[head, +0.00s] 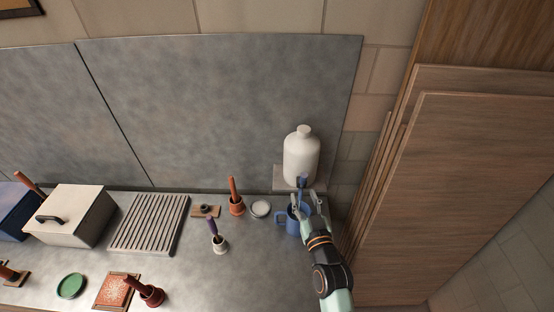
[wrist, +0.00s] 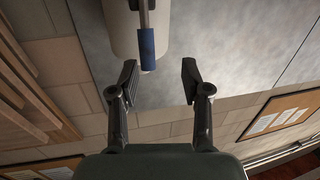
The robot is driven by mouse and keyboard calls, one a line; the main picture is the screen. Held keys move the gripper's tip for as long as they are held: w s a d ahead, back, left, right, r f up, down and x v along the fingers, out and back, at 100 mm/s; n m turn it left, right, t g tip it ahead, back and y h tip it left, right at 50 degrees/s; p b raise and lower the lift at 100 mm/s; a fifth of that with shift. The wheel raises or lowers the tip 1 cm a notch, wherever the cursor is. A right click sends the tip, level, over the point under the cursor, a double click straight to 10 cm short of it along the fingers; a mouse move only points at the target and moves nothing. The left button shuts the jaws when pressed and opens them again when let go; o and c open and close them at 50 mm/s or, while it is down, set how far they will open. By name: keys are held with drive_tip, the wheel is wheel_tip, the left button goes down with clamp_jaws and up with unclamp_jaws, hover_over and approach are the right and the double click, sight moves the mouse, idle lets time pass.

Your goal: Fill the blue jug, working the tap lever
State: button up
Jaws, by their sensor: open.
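The blue jug (head: 292,224) stands on the grey counter below the white tank (head: 301,158), its handle to the left. My gripper and arm cover part of it, and its inside cannot be made out. The tap lever has a blue grip (head: 301,182) at the tank's foot. In the wrist view the blue lever grip (wrist: 147,44) hangs from a metal stem, just beyond the fingertips and closer to the left finger. My gripper (head: 307,200) is open and empty above the jug; its spread fingers also show in the wrist view (wrist: 160,82).
The tank sits on a small ledge (head: 285,180). Left of the jug are a white round dish (head: 260,208), a terracotta pot with a handle (head: 236,207) and a small cup with a purple-handled tool (head: 219,242). Wooden boards (head: 450,190) lean at the right.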

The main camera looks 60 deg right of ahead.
sight(304, 181)
drive_tip(key=shift+h, duration=0.3)
drive_tip(key=x, duration=0.5)
drive_tip(key=s+d+x, duration=0.1)
drive_tip(key=x, duration=0.2)
drive_tip(key=shift+s, duration=0.1)
clamp_jaws()
